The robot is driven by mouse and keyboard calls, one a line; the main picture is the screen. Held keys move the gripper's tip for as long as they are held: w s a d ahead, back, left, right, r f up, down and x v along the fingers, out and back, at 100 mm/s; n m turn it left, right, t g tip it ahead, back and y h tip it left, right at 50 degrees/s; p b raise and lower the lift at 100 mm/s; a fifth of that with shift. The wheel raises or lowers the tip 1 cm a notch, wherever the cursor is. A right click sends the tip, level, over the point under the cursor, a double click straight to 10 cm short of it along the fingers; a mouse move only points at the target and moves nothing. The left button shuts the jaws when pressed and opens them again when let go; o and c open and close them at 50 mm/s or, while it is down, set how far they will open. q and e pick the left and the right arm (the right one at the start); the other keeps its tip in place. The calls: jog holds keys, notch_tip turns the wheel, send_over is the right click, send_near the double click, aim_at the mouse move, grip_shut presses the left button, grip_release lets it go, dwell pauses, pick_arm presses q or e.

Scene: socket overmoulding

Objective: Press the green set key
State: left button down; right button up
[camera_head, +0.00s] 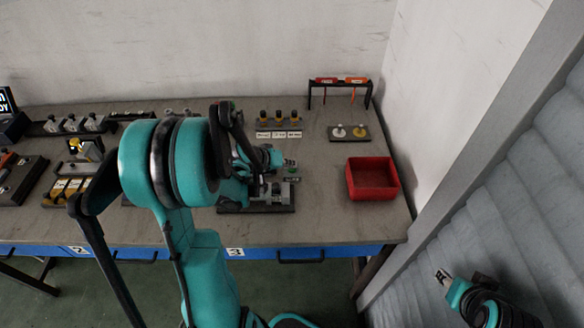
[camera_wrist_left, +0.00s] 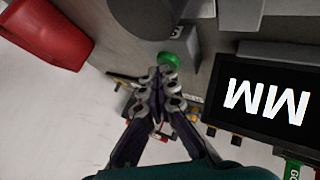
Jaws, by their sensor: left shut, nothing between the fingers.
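A round green key (camera_wrist_left: 168,60) shows in the left wrist view, just beyond the fingertips of my left gripper (camera_wrist_left: 166,76). The fingers are together and hold nothing. The tips overlap the key's near edge in the picture, and I cannot tell whether they touch it. In the head view my left gripper (camera_head: 268,158) is low over the bench, and my own arm hides much of the area around it, including the key. Part of my right gripper (camera_head: 443,276) shows at the lower right, away from the bench; its jaw opening is unclear.
A dark display (camera_wrist_left: 262,103) reading "MM" upside down is right of the fingers in the wrist view. A red bin (camera_head: 372,178) stands at the bench's right end. A grey fixture (camera_head: 284,196) is close to the left gripper. A rack (camera_head: 340,82) stands behind.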

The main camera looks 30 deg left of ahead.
aim_at(290, 170)
pick_arm(q)
jog(key=shift+r+p, duration=0.55)
jog(key=shift+r, duration=0.3)
notch_tip(290, 170, up, 5)
jog(key=p, duration=0.4)
jog(key=shift+f, duration=0.1)
dwell(0.6)
